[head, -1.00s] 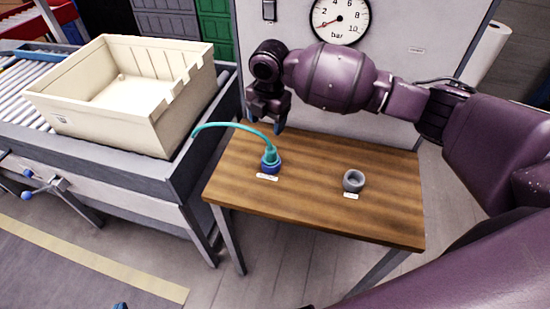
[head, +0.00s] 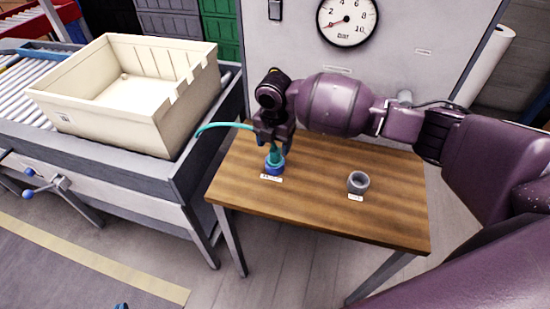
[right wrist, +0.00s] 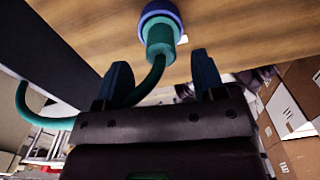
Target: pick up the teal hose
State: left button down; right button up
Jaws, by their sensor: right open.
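The teal hose (head: 222,126) stands with its thick teal end (head: 275,155) in a blue ring-shaped holder (head: 275,168) on the wooden table. Its thin part arcs off to the left past the table's edge. My right gripper (head: 272,144) is just above the hose's thick end and partly hides it. In the right wrist view, the two dark blue fingers (right wrist: 162,82) are apart. The hose's thick end (right wrist: 160,38) lies ahead of the fingertips, and its thin part (right wrist: 150,82) bends between the fingers and out to the left. My left gripper is not in view.
A grey ring holder (head: 358,182) stands empty on the right of the wooden table (head: 320,212). A cream crate (head: 125,100) sits on the conveyor at the left. A panel with a pressure gauge (head: 347,20) rises behind the table.

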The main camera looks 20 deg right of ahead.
aim_at(275, 150)
notch_tip(275, 150, down, 4)
jog(key=shift+r, duration=0.2)
jog(key=shift+d, duration=0.1)
jog(key=shift+c, duration=0.3)
jog(key=c, duration=1)
jog(key=shift+o, duration=0.2)
jog(key=shift+r, duration=0.1)
notch_tip(275, 150, up, 20)
jog(key=p, duration=0.1)
